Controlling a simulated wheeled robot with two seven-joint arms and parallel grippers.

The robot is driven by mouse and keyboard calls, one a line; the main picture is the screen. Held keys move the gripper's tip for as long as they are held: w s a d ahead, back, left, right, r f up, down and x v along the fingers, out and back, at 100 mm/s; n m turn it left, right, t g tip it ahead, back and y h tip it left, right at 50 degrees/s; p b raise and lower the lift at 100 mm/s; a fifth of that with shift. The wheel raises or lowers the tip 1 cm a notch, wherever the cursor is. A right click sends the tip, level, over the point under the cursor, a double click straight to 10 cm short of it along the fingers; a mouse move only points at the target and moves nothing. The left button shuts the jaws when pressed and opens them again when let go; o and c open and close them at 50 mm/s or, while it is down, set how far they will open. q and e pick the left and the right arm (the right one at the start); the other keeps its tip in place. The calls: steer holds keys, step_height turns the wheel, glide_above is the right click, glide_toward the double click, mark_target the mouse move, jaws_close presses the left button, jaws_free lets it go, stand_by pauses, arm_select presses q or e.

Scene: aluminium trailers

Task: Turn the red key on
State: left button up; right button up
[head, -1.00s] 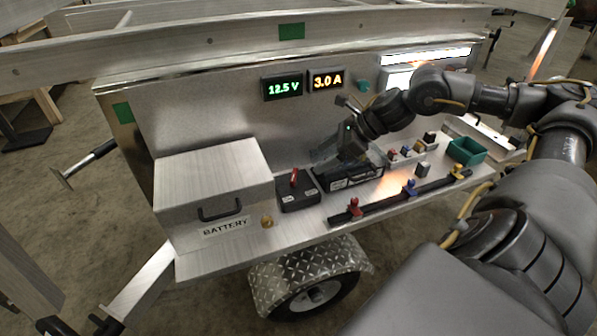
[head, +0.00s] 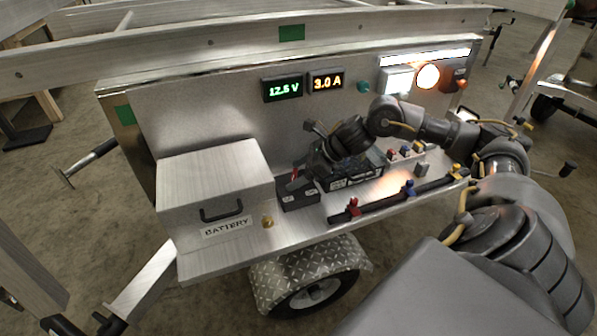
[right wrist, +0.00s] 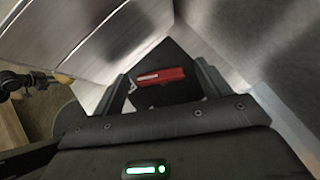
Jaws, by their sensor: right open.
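The red key (head: 293,175) stands on a black switch box (head: 299,200) just right of the battery box. My right gripper (head: 298,180) is at the key from the right side, and its fingers partly cover the key and box in the head view. In the right wrist view the red key (right wrist: 160,77) lies between the two fingertips (right wrist: 165,82), with a gap on each side. The right gripper is open and holds nothing. My left gripper is not in view.
The battery box (head: 210,180) stands close to the left of the switch. The upright panel (head: 210,120) with the voltage display (head: 282,88) and current display (head: 327,81) rises behind. A black rail (head: 385,203) with coloured knobs runs along the front. A brass knob (head: 267,221) sits front left.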

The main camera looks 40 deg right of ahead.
steer(key=c, duration=1)
steer(key=shift+s+a+f+m+t+h, duration=0.1)
steer(key=shift+m+t+h, duration=0.25)
steer(key=shift+m, duration=0.25)
steer(key=shift+m+h, duration=0.35)
steer(key=shift+m, duration=0.05)
steer(key=shift+m+t, duration=0.25)
steer(key=shift+m, duration=0.05)
steer(key=shift+h, duration=0.3)
steer(key=o, duration=1)
